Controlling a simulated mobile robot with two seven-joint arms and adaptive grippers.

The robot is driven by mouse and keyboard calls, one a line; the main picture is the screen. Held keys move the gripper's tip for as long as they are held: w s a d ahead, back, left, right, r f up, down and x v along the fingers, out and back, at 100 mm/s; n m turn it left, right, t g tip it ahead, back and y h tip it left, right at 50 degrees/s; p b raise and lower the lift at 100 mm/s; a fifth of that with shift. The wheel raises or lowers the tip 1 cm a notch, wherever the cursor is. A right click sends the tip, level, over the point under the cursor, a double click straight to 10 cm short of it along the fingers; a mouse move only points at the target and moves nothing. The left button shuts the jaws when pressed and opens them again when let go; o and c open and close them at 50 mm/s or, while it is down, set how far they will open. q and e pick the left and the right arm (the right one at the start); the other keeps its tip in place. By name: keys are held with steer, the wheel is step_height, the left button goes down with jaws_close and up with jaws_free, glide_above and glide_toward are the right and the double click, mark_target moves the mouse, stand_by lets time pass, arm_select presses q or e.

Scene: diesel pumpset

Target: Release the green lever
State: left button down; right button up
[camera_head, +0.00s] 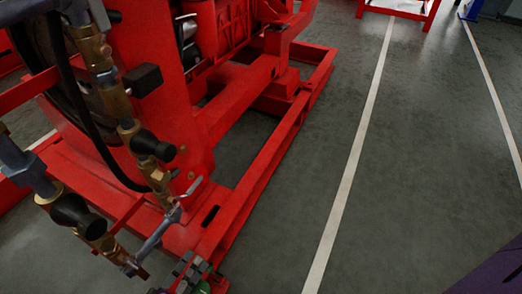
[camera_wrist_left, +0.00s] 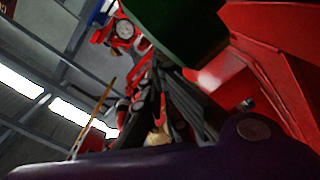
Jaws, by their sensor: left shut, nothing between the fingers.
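My left gripper (camera_head: 186,271) is a small dark grey shape at the bottom edge of the head view, beside the lower corner of the red frame. Its fingers are shut and hold nothing. A small green part (camera_head: 203,287) shows right against the gripper, partly cut off by the picture's edge; I cannot tell for sure whether it is the green lever or whether the gripper touches it. In the left wrist view a large dark green surface (camera_wrist_left: 178,28) fills the top middle, close to the camera and blurred. My right gripper is not in view.
The red pumpset frame (camera_head: 247,205) fills the left and middle of the head view. Brass pipes and valves (camera_head: 117,103) with black knobs (camera_head: 152,146) stand at left. Grey floor (camera_head: 420,165) with white lines is clear at right. Red metal (camera_wrist_left: 265,55) is close in the wrist view.

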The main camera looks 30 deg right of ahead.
arm_select(q)
steer(key=shift+s+r, duration=0.1)
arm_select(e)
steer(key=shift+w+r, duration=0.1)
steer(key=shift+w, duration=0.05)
arm_select(q)
steer(key=s+d+m+p, duration=0.1)
steer(key=m, duration=0.1)
steer(key=s+d+r+m, duration=0.1)
steer(key=s+m, duration=0.1)
steer(key=shift+s+d+m+p, duration=0.2)
steer(key=shift+d+m+p, duration=0.05)
steer(key=shift+m+p, duration=0.15)
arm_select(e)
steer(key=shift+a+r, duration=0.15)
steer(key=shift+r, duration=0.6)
